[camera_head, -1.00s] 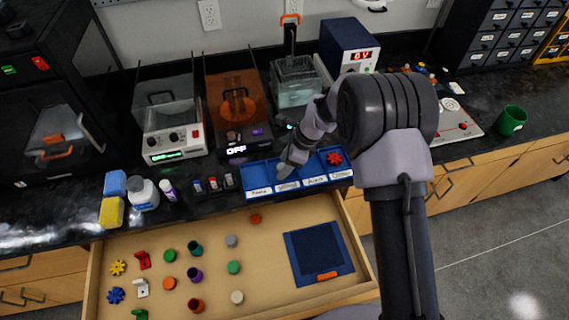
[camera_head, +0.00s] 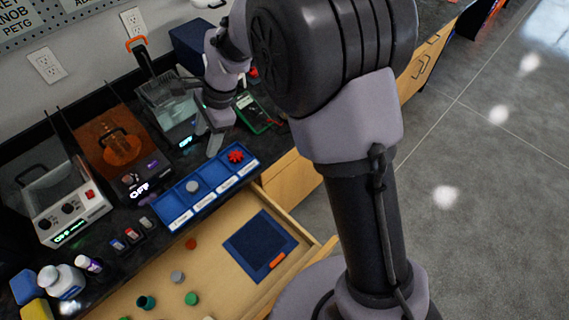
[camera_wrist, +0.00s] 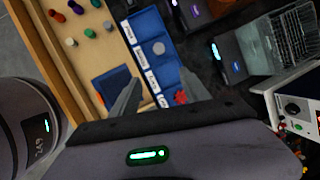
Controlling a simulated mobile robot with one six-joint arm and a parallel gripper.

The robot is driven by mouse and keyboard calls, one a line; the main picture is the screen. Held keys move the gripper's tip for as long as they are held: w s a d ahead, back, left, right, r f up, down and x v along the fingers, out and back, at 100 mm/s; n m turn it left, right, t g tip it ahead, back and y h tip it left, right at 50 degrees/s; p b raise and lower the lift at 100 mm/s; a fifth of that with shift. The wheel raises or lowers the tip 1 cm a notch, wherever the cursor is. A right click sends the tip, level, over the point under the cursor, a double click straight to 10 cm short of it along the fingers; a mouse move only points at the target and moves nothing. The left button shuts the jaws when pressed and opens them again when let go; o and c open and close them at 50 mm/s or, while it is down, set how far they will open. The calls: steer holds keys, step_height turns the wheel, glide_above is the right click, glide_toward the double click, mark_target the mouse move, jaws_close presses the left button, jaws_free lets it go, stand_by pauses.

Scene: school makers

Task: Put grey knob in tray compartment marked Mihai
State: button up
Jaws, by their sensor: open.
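A grey round knob (camera_head: 193,186) lies in the second compartment from the left of the blue tray (camera_head: 181,224). It also shows in the wrist view (camera_wrist: 159,48). The tray's white labels are too small to read surely. A red gear (camera_head: 236,157) lies in the rightmost compartment. My gripper (camera_head: 215,140) is up behind the tray, apart from the knob. In the wrist view its two fingers (camera_wrist: 158,93) are spread with nothing between them. Another grey round piece (camera_head: 177,277) lies in the open drawer.
The open wooden drawer (camera_head: 228,288) holds several coloured pieces and a dark blue square (camera_head: 262,243) with an orange strip. Machines line the wall behind the tray, including an orange-lidded one (camera_head: 118,150). A green-edged meter (camera_head: 252,112) lies near my gripper.

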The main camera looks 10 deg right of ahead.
steer(key=s+d+r+n+t, duration=0.3)
steer(key=s+d+r+n, duration=0.2)
steer(key=s+d+r, duration=0.8)
steer(key=s+d+r+n+t+h, duration=0.1)
steer(key=s+d+n, duration=0.3)
steer(key=s, duration=0.7)
steer(key=shift+s+d+n+t+h, duration=0.2)
steer(key=shift+n+t+h, duration=0.1)
steer(key=shift+t+h, duration=0.35)
